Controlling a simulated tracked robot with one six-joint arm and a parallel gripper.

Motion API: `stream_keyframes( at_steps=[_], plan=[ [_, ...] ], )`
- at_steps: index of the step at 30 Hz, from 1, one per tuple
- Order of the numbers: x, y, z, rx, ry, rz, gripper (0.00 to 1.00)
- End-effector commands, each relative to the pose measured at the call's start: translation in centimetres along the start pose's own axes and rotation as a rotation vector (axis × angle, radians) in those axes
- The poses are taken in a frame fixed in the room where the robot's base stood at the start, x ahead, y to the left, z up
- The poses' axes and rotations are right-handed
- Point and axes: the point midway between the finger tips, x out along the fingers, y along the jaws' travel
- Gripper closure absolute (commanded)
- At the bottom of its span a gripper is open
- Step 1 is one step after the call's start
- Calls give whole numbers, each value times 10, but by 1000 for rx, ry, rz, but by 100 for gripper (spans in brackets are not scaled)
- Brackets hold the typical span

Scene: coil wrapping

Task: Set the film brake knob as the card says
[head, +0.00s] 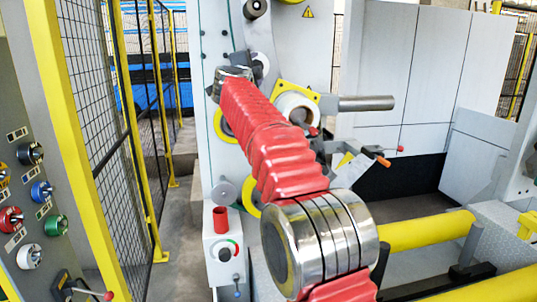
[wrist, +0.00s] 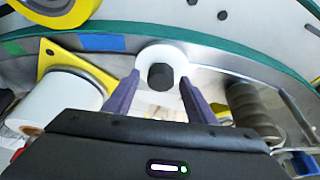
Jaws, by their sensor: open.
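A black knob (wrist: 160,76) on a round white plate (wrist: 176,56) shows in the wrist view, and I take it for the film brake knob. My gripper (wrist: 159,84) is open, with one purple finger on each side of the knob. I cannot tell whether the fingers touch it. No pointer or scale is readable on the plate. In the head view the white plate (head: 262,62) is partly hidden by the end of my arm, and the knob cannot be made out.
A white film roll (wrist: 66,98) on a yellow plate (wrist: 50,62) is left of my gripper. A grey ridged cylinder (wrist: 252,108) is at right. In the head view a metal bar (head: 366,103) juts out, and a box with a dial (head: 226,253) is below.

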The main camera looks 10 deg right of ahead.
Motion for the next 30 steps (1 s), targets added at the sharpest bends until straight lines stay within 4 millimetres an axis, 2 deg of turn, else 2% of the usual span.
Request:
stream_keyframes(
  at_steps=[30],
  plan=[
    [0,4,-2,-425,1,-176,49]
  ],
)
